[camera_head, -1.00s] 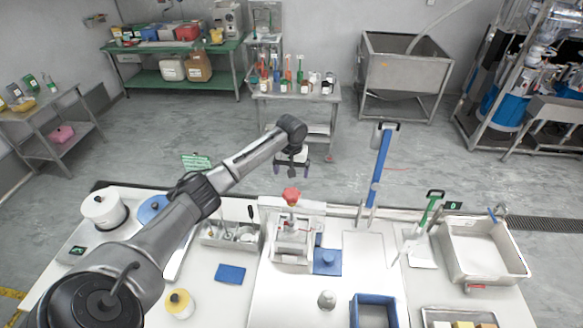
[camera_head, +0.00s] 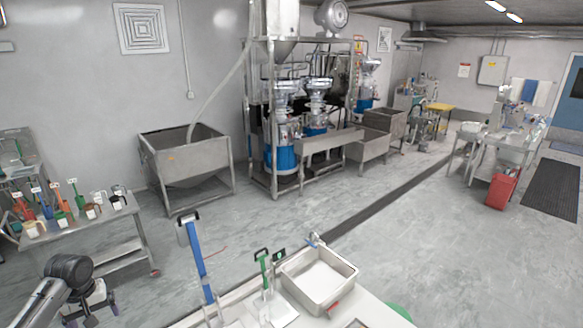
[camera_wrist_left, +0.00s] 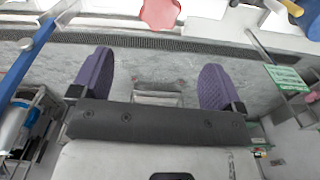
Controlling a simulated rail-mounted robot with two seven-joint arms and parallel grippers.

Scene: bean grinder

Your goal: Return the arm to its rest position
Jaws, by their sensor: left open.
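My left arm comes in at the lower left corner of the head view, and my left gripper (camera_head: 92,314) points downward there. In the left wrist view the gripper (camera_wrist_left: 156,78) shows its two purple finger pads wide apart, with nothing between them but grey floor farther off. It touches nothing that I can see. My right arm and right gripper are in neither view.
The work table's corner shows at the bottom, with a blue-handled tool (camera_head: 196,255), a green-handled tool (camera_head: 264,270) and a steel basin (camera_head: 318,278). A red knob (camera_wrist_left: 160,14) shows in the wrist view.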

